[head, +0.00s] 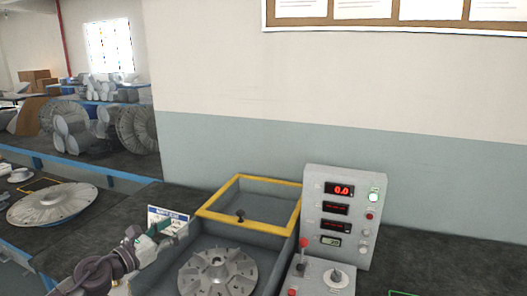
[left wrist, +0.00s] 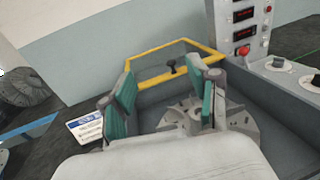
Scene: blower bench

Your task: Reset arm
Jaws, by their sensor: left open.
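My left gripper (head: 150,242) comes in from the lower left in the head view, at the left edge of the grey blower box. In the left wrist view its two green-padded fingers (left wrist: 165,100) stand apart with nothing between them. A grey finned impeller disc (head: 217,272) lies in the box, to the right of the gripper; the fingers partly hide it in the wrist view (left wrist: 190,120). The box has a yellow-framed lid (head: 247,180) with a dark knob (head: 240,216); the lid stands raised at the back. My right gripper is not in view.
A control panel (head: 343,215) with red displays stands right of the box, with a lever console (head: 320,278) before it. A small sign (head: 168,217) stands behind the gripper. A round finned part (head: 53,203) lies on the left bench. Dark bench top at right is mostly clear.

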